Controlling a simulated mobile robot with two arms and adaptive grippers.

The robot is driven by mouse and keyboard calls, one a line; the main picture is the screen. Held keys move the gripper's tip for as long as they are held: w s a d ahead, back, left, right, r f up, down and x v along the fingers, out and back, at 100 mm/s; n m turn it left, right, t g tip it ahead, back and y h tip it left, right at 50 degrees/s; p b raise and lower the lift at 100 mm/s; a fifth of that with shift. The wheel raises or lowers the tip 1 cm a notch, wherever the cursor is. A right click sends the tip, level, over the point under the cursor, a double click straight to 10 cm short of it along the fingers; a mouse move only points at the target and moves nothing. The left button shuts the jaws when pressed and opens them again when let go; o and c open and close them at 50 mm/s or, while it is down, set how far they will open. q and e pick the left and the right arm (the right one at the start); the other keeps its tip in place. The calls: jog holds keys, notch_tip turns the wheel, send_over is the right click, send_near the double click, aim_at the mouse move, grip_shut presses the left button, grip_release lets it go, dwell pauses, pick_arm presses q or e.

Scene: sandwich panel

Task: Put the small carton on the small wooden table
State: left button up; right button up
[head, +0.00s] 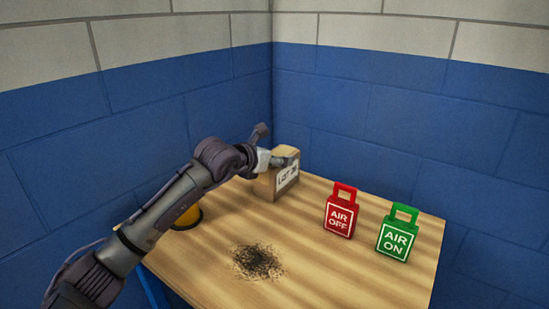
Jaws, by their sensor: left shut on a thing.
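The small carton (287,181) is a tan box with a white label reading "LOT" and part of a number. It is upright at the back of the small wooden table (307,234), near the wall corner. I cannot tell whether its base touches the tabletop. My left gripper (282,161) reaches in from the left and is shut on the carton near its top. The gripper hides part of the carton's upper side. My right gripper does not show.
A red "AIR OFF" tag (340,216) and a green "AIR ON" tag (397,239) stand on the right part of the table. A dark speckled patch (257,262) marks the front middle. A yellow round thing (188,217) is partly behind my left arm. Blue walls close the back.

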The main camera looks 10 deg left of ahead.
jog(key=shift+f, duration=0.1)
pick_arm(q)
jog(key=o, duration=1.8)
jog(key=shift+r, duration=0.1)
jog(key=v, duration=1.2)
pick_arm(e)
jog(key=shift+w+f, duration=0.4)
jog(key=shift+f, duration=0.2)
